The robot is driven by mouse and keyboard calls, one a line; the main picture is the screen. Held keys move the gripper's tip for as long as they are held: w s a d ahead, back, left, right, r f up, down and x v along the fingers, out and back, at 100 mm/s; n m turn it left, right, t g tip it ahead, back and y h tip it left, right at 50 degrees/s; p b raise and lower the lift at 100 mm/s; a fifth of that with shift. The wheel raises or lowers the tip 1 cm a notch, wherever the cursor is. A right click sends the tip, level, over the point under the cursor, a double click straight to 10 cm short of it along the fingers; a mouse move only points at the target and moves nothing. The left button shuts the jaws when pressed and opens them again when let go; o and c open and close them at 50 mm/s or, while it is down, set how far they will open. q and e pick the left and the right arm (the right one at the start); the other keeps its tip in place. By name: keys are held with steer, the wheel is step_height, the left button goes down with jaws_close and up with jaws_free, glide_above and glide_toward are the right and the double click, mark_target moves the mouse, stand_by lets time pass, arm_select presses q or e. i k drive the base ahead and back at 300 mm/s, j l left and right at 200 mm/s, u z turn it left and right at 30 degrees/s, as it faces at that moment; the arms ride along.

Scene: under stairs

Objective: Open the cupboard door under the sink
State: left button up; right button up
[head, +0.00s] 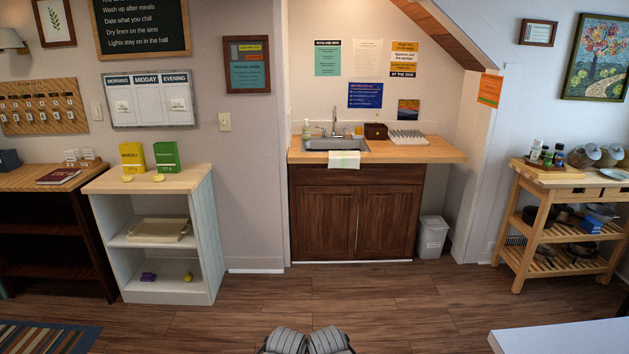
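The sink cupboard is dark brown wood with two panelled doors, a left door (325,222) and a right door (387,221). Both doors look shut, with a thin vertical seam between them. The steel sink (336,144) with its tap is set in the light wood counter (429,152) above. A pale cloth (344,159) hangs over the counter's front edge above the left door. Two grey ridged parts of mine show at the bottom middle, well away from the cupboard. No gripper fingers can be made out.
The wooden floor (360,290) in front of the cupboard is clear. A white bin (432,238) stands right of it. A white shelf unit (160,240) stands to the left and a wooden trolley (545,265) to the right. A white surface (565,338) juts in at bottom right.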

mark_target(328, 215)
steer(key=i, duration=1.85)
steer(key=i+z, duration=0.15)
steer(key=i, duration=0.3)
steer(key=i+j+z, duration=0.1)
steer(key=i, duration=0.35)
steer(key=i+j+z, duration=0.15)
steer(key=i, duration=0.3)
steer(key=i+j+z, duration=0.1)
steer(key=i, duration=0.35)
steer(key=i+j+z, duration=0.15)
steer(key=i+j, duration=0.15)
steer(key=i, duration=0.15)
